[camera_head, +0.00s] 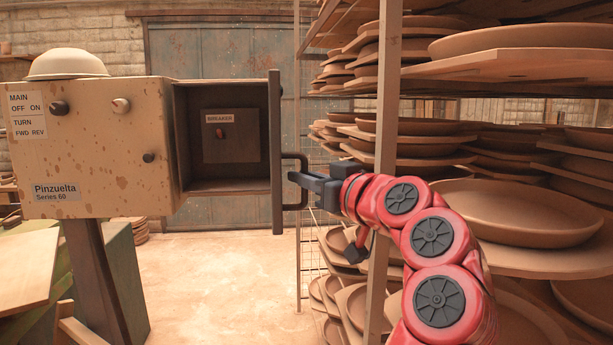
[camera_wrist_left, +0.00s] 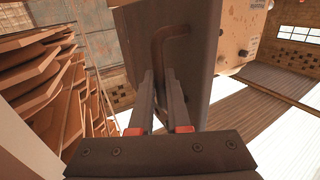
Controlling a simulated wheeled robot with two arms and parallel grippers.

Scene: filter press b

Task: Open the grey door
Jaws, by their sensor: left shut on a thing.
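The grey door (camera_head: 276,150) belongs to a beige control box (camera_head: 100,145) and stands swung out, nearly edge-on in the head view. Behind it the box shows an open compartment with a breaker panel (camera_head: 231,137) and a small red switch. A dark bar handle (camera_head: 303,160) sits on the door's outer face. My left gripper (camera_head: 298,178) is shut on this handle. In the left wrist view the two fingers (camera_wrist_left: 161,95) straddle the handle (camera_wrist_left: 158,48), with the door (camera_wrist_left: 202,50) behind it. My right gripper is not in view.
A tall rack (camera_head: 389,90) with several shelves of clay plates stands close on the right, beside and behind my left arm. A grey-blue double door (camera_head: 235,60) fills the back wall. The floor (camera_head: 215,275) below the open door is clear.

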